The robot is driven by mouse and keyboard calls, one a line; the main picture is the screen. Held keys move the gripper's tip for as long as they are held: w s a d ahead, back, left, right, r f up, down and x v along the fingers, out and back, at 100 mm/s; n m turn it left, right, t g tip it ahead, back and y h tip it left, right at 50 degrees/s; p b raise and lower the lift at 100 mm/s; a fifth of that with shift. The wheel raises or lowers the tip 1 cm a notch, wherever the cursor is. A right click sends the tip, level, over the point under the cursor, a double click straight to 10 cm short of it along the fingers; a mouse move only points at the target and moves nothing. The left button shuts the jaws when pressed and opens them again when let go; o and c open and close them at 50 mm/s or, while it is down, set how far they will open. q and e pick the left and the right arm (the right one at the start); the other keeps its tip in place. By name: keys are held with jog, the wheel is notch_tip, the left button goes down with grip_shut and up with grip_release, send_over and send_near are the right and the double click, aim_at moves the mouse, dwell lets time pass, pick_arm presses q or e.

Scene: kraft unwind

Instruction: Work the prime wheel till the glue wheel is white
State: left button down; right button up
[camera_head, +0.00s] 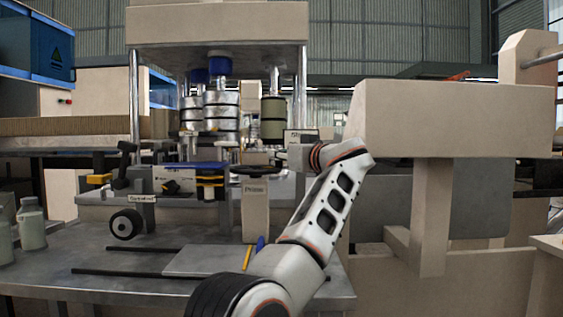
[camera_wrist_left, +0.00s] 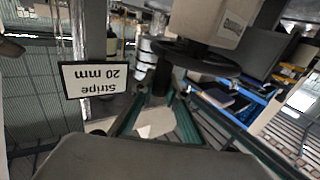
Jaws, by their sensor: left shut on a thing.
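The prime wheel is a dark flat disc (camera_head: 250,170) on top of a beige post marked Prime (camera_head: 256,208). In the left wrist view, upside down, the disc (camera_wrist_left: 197,58) carries a dark upright handle (camera_wrist_left: 161,78). My left gripper (camera_head: 275,162) is at the wheel, mostly hidden behind my wrist in the head view. In the left wrist view the gripper (camera_wrist_left: 155,104) is shut on the handle. I cannot pick out a glue wheel with certainty, so its colour cannot be told. My right gripper is in neither view.
A black-rimmed handwheel (camera_head: 126,223) stands at the bench front left. A Stripe 20 mm sign (camera_wrist_left: 95,80) is near my gripper. Bottles (camera_head: 32,224) stand far left. A large beige machine body (camera_head: 455,120) is close on the right of my arm.

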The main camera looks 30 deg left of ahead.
pick_arm(q)
jog(key=shift+f, duration=0.1)
dwell(0.3)
jog(key=c, duration=2)
grip_release()
